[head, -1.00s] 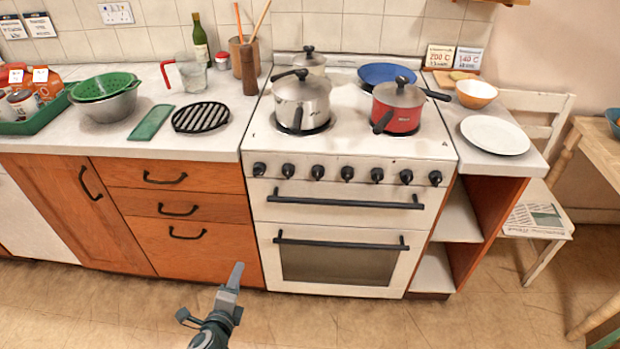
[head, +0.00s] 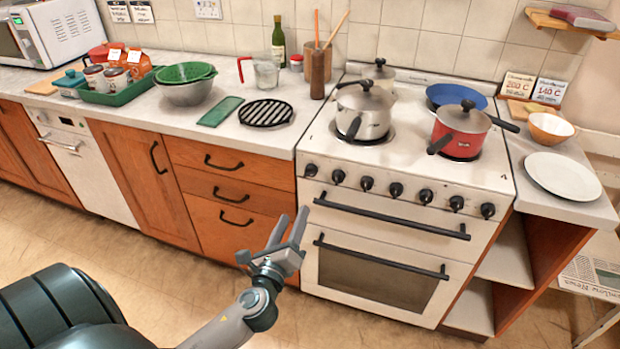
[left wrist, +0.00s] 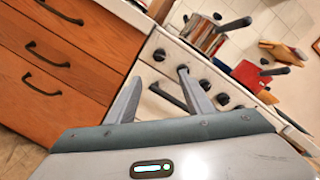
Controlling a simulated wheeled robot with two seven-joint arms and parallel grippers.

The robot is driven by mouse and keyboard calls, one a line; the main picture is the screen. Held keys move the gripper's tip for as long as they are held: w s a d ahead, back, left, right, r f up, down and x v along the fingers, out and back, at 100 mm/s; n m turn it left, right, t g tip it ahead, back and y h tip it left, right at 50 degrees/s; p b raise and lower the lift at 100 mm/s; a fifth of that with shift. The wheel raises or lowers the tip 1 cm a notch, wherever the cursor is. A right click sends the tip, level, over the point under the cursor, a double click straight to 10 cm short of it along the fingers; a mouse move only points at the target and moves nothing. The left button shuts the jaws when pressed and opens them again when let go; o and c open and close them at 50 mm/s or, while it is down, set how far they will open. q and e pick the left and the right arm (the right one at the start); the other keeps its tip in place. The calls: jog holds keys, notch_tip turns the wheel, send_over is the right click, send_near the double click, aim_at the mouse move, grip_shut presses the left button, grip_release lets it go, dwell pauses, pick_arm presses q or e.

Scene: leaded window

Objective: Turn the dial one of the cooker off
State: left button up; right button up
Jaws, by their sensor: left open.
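The white cooker (head: 330,268) stands right of centre in the head view, with a row of several black dials along its front panel. The leftmost dial (head: 311,170) is at the panel's left end; the dial beside it (head: 338,177) is to its right. Which one is dial one I cannot tell from any label. My left gripper (head: 289,225) is open and empty, in front of the cooker's lower left edge and below the dials, touching none. In the left wrist view its two fingers (left wrist: 158,98) are apart, with the cooker front beyond them. My right gripper is not in view.
A steel pot (head: 364,112) and a red pan (head: 460,132) stand on the hob. The upper handle bar (head: 390,216) and oven handle (head: 380,256) stick out below the dials. Orange drawers (head: 230,190) are to the left. Floor in front is clear.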

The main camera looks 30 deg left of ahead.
pick_arm(q)
jog(key=p, duration=0.1)
send_near(311, 175)
jog(key=x, duration=0.4)
jog(key=p+x, duration=0.1)
jog(key=x, duration=0.3)
jog(key=shift+w+a+f, duration=0.2)
jog(key=shift+w+f, duration=0.05)
jog(key=shift+w+a, duration=0.1)
jog(key=shift+w, duration=0.15)
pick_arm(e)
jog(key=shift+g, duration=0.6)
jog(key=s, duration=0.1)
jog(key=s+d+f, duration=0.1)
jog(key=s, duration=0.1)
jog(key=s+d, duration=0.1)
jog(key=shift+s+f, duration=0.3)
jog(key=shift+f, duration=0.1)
pick_arm(q)
jog(key=c, duration=0.9)
jog(key=shift+c, duration=0.6)
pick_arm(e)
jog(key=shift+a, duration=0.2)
